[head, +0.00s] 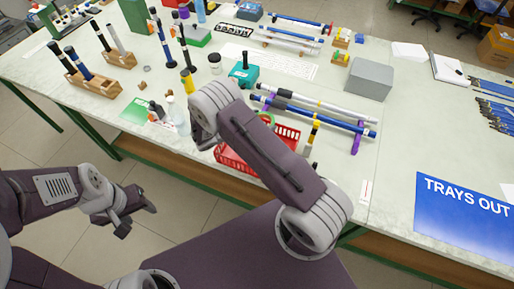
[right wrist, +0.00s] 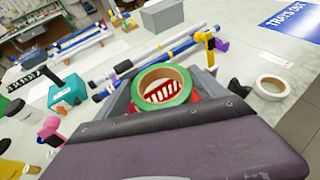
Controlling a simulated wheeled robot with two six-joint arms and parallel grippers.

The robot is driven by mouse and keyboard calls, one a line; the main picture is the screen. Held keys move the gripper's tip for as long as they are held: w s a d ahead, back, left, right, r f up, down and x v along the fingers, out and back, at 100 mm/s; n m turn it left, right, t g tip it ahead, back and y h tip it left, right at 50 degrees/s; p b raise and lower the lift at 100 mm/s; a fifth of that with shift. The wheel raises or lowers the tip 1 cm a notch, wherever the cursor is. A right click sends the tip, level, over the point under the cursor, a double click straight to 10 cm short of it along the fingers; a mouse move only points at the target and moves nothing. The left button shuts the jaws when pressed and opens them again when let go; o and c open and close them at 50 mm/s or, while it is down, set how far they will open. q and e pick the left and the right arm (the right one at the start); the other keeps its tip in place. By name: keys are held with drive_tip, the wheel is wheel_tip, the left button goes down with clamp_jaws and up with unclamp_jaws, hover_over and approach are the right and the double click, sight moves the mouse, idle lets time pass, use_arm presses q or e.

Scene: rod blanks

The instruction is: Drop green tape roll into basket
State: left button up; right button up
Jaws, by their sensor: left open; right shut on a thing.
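The green tape roll (right wrist: 180,98) is held by my right gripper (right wrist: 160,95) in the right wrist view. Only a small green edge of the roll (head: 266,117) shows in the head view, behind my right arm. The red basket (head: 231,161) stands at the near table edge, partly covered by that arm. In the right wrist view, red slats of the basket (right wrist: 160,93) show through the roll's hole, so the roll is above the basket. My right fingertips are mostly hidden in the head view. My left gripper (head: 134,214) is open and empty, off the table's front edge.
Blue and white rods (head: 318,118) lie on purple-ended supports just behind the basket. A teal box (head: 243,76) and a grey box (head: 369,80) stand farther back. A white tape roll (right wrist: 271,88) lies right of the basket. A blue sign (head: 465,215) lies at the right.

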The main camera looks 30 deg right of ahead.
wheel_tip(320, 180, down, 6)
drive_tip(key=b, duration=0.3)
drive_tip(key=shift+r, duration=0.25)
drive_tip(key=o, duration=1.3)
drive_tip(key=shift+a+b, duration=0.1)
drive_tip(key=shift+b, duration=0.2)
drive_tip(key=b+v, duration=0.2)
drive_tip(key=v, duration=0.7)
drive_tip(key=shift+s+r, duration=0.1)
drive_tip(key=shift+r, duration=0.05)
